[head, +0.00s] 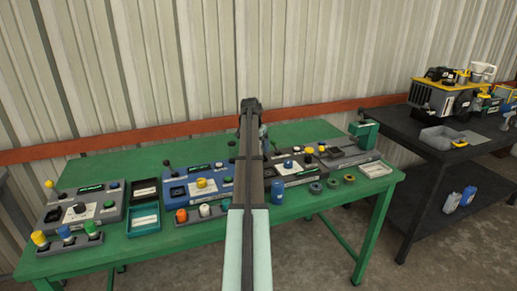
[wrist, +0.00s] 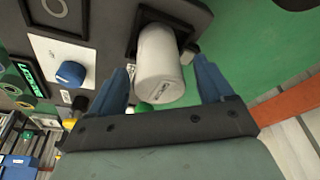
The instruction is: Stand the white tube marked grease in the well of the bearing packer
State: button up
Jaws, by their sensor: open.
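In the wrist view the white tube (wrist: 158,62), with dark lettering on its near end, stands between my gripper's two blue fingers. Its far end is at a black square-rimmed well (wrist: 136,22) in a grey machine (wrist: 85,25); how deep it sits is hidden. My gripper (wrist: 163,66) is open, with one finger on each side of the tube and a visible gap on both sides. In the head view my arm hides the gripper and tube. The grey machine with the blue knob (head: 288,163) shows just right of the arm.
Other machines stand on the green table (head: 110,262): a blue one (head: 195,187) and a grey one (head: 85,210) at left. A rack of capped tubes (head: 204,213) is at the front, with several rings (head: 316,187) to its right. A dark bench (head: 440,160) stands at right.

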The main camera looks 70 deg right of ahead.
jog(key=v, duration=1)
jog(key=shift+r, duration=0.3)
